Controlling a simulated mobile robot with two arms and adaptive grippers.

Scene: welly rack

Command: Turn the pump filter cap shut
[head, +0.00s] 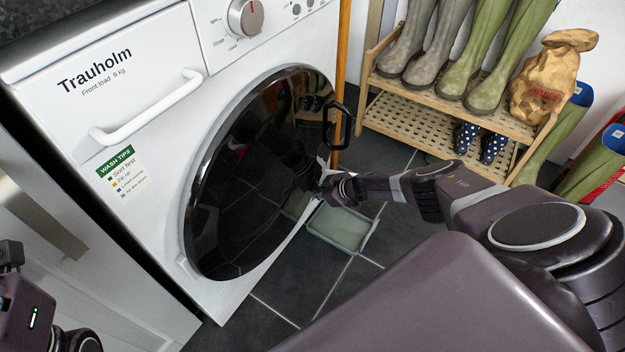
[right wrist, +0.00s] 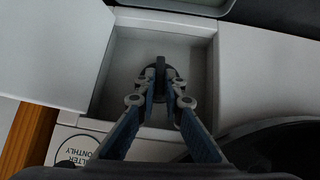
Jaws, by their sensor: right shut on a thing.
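The dark filter cap (right wrist: 159,72) sits in a white square recess (right wrist: 118,62) of the washing machine (head: 150,60), its raised grip bar standing roughly vertical in the right wrist view. My right gripper (right wrist: 160,96) is shut on that bar, one finger on each side. In the head view the right gripper (head: 326,184) is low at the machine's front right, and the cap is hidden there. The white filter flap (right wrist: 55,48) stands open beside the recess. Only part of my left arm shows at the lower left; its fingers are out of view.
A shallow tray (head: 342,229) of cloudy liquid lies on the dark tiles below the right gripper. The round black door (head: 250,180) is closed. A wooden pole (head: 341,90) stands by the machine. A boot rack (head: 420,102) with wellies is behind my right arm.

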